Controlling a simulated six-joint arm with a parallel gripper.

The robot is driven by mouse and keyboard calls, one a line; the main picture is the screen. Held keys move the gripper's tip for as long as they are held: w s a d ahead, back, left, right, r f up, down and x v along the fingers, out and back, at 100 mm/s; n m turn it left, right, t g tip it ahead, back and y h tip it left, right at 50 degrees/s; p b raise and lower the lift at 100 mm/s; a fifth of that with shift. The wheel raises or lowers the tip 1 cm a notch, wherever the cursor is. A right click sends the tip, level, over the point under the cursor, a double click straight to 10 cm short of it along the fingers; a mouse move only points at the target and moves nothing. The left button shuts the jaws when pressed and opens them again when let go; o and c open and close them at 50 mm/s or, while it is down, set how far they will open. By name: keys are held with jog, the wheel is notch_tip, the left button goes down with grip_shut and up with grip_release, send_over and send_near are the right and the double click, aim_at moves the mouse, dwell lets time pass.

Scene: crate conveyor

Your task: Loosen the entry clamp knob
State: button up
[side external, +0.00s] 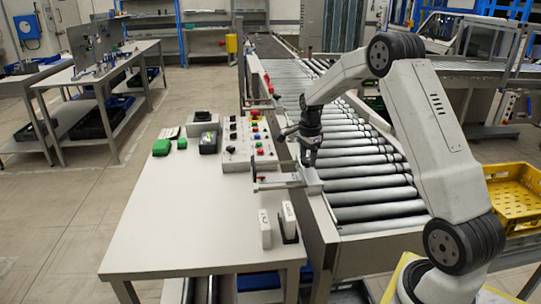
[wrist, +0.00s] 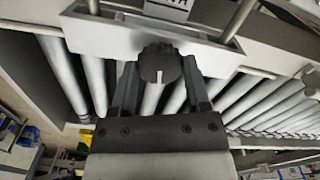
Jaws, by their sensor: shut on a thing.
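The entry clamp knob (wrist: 159,62) is black and ribbed, with a white mark on its face. In the wrist view it sits between the two dark fingers of my gripper (wrist: 158,76), which is shut on it. The knob is at the front of a light grey clamp housing (wrist: 105,38) with two metal rods. In the side view my gripper (side external: 309,158) points down at the conveyor's near edge, by the clamp. The knob cannot be made out in that view.
The roller conveyor (side external: 372,184) runs under my arm. To the left, a control panel (side external: 247,142) with several coloured buttons stands on a light table (side external: 180,215). Two upright white devices (side external: 265,229) stand near its right edge. A yellow crate (side external: 512,195) is at the right.

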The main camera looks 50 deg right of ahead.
jog(key=n, duration=1.2)
jog(key=shift+r+n, duration=0.1)
jog(key=shift+n, duration=1.8)
jog(key=o, duration=1.3)
